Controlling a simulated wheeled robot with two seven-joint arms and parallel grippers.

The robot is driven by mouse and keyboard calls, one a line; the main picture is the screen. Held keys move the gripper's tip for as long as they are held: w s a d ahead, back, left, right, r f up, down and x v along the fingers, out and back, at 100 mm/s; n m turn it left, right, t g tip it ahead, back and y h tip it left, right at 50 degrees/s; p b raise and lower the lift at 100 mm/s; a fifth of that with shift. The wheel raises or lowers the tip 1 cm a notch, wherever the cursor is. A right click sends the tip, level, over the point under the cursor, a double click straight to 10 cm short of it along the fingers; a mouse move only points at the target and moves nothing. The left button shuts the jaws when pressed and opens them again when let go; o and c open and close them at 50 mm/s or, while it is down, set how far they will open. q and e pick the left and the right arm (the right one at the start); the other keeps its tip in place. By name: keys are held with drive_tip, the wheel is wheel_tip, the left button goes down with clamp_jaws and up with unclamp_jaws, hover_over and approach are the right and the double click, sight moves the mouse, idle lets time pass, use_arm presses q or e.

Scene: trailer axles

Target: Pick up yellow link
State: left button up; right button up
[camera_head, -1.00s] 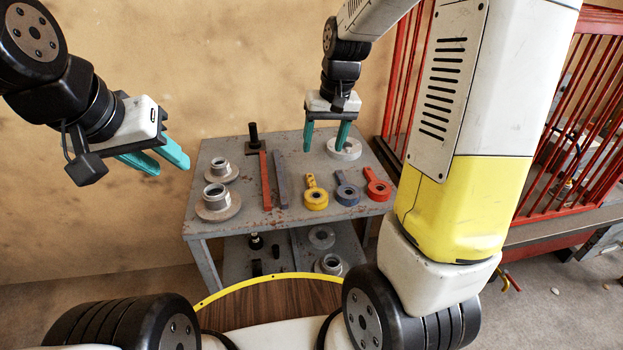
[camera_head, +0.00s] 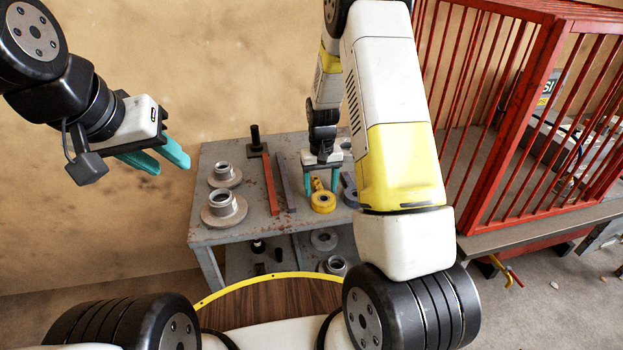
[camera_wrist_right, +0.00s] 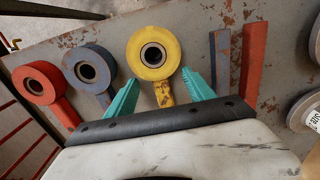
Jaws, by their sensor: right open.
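The yellow link (camera_head: 322,203) lies on the grey metal table (camera_head: 214,238), with its ring toward the robot and its short arm pointing away. In the right wrist view the yellow link (camera_wrist_right: 154,52) has its ring beyond the fingertips and its arm between the two teal fingers. My right gripper (camera_head: 321,188) is open and is over the link's arm; it also shows in the right wrist view (camera_wrist_right: 155,88). I cannot tell its exact height above the table. My left gripper (camera_head: 178,164) is held in the air left of the table, fingers apart and empty.
A blue link (camera_wrist_right: 88,68) and a red link (camera_wrist_right: 38,83) lie beside the yellow one. A red bar (camera_head: 270,184) and a blue-grey bar (camera_head: 286,183) lie on its other side. Flanged hubs (camera_head: 224,208) stand at the table's left. A red cage (camera_head: 530,110) stands to the right.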

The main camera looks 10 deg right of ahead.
drive_tip(key=shift+f, duration=0.6)
drive_tip(key=c, duration=1.3)
clamp_jaws()
drive_tip(key=shift+s, duration=0.15)
